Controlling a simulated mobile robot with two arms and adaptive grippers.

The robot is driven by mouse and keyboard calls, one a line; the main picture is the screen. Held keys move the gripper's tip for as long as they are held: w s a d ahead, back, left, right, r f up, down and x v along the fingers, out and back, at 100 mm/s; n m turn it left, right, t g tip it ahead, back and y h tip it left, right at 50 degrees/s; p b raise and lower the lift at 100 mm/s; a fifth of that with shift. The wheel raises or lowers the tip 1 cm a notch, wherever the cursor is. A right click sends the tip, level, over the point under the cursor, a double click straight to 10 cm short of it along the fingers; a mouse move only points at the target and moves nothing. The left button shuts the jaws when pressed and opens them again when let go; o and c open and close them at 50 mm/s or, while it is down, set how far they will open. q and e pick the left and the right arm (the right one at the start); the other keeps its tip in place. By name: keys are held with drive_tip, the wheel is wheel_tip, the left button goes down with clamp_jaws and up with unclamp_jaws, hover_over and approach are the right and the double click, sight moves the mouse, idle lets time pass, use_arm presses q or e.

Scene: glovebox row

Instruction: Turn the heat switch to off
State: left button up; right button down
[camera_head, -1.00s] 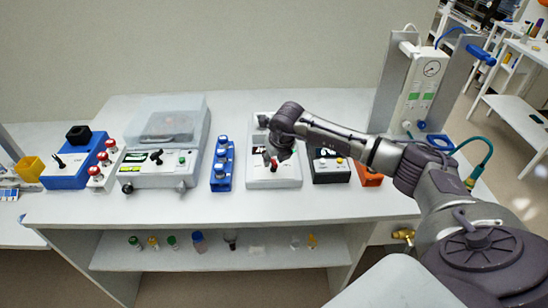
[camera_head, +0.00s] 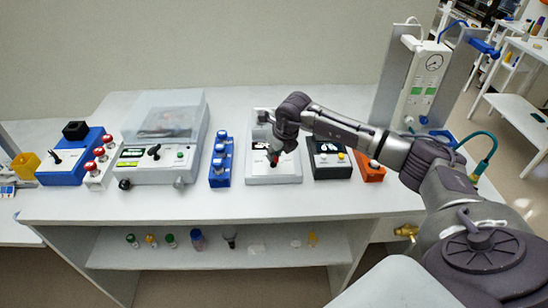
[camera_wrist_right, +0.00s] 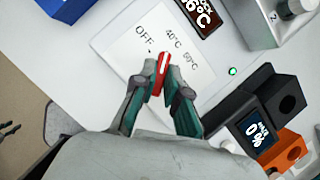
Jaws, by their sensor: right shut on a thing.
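The heat switch is a red knob with a white stripe (camera_wrist_right: 162,68) on a white heater unit (camera_head: 290,172). In the right wrist view the panel (camera_wrist_right: 122,38) carries the labels OFF, 40°C and 60°C, and the stripe's upper end lies between OFF and 40°C. My right gripper (camera_wrist_right: 165,78) is shut on the knob, one fingertip on each side. In the head view the right gripper (camera_head: 278,153) reaches down to the unit and partly hides its panel. The unit's red-lit display (camera_wrist_right: 203,14) is cut off at the top of the wrist view.
A black box with a display (camera_head: 330,172) and an orange block (camera_head: 371,173) stand close right of the unit. A blue rack (camera_head: 221,174) stands to its left, then a lidded instrument (camera_head: 150,172). The bench front edge (camera_head: 200,215) is clear.

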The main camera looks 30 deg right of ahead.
drive_tip(key=n+y+b, duration=0.1)
drive_tip(key=n+b, duration=0.2)
drive_tip(key=shift+d+f, duration=0.1)
drive_tip(key=shift+d, duration=0.05)
drive_tip(key=shift+w+n+g+y+b, duration=0.15)
drive_tip(key=shift+n+y+b, duration=0.3)
drive_tip(key=shift+n, duration=0.45)
drive_tip(key=shift+s+n+g+y+b, duration=0.15)
drive_tip(key=shift+n+y+b, duration=0.3)
drive_tip(key=shift+n, duration=0.45)
drive_tip(key=shift+r, duration=0.2)
drive_tip(key=c, duration=1.2)
unclamp_jaws()
drive_tip(key=v, duration=1.2)
drive_tip(key=shift+w, duration=0.15)
